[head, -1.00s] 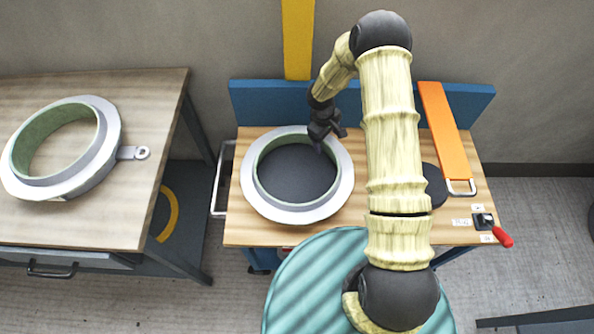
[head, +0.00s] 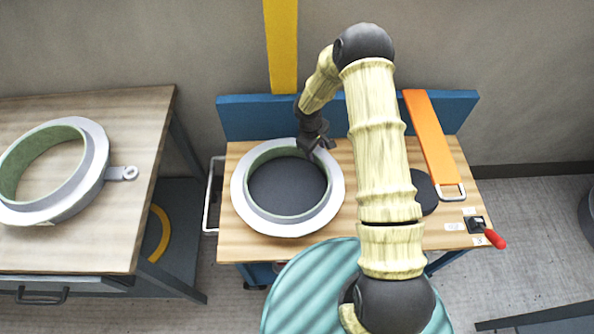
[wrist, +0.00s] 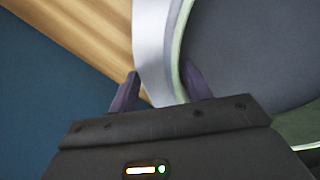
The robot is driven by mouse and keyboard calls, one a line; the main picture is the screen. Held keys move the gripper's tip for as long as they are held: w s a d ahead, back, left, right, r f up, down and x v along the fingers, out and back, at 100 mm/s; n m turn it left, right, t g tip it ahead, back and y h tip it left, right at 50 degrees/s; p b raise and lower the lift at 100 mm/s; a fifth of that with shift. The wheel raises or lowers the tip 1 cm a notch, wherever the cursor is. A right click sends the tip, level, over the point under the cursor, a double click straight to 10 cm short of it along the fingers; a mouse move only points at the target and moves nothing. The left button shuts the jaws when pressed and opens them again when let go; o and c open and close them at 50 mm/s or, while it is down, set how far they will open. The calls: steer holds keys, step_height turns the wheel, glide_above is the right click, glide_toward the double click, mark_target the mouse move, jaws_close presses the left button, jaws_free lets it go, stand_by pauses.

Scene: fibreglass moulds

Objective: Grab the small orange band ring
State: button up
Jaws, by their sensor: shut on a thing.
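No small orange ring shows in these frames. A pale grey ring-shaped mould (head: 240,205) with a pale green inner lining lies flat on the wooden top of the blue cart. A dark disc fills its middle. My gripper (head: 318,148) is at the ring's far right rim. In the wrist view, the fingers of my gripper (wrist: 160,85) straddle the wall of the grey ring (wrist: 153,40), one outside and one inside against the green lining. My gripper is shut on this wall.
A similar grey-green ring (head: 95,165) with a side lug lies on the left table (head: 110,235). An orange strip (head: 430,135) with a metal loop, a dark disc (head: 425,192) and a red-handled clamp (head: 493,236) are on the cart's right. A teal ribbed round surface (head: 300,295) is in front.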

steer(key=shift+r, duration=0.15)
step_height(320, 180, up, 10)
steer(key=shift+f, duration=0.1)
jaws_close()
steer(key=shift+w+f, duration=0.1)
stand_by(0.4)
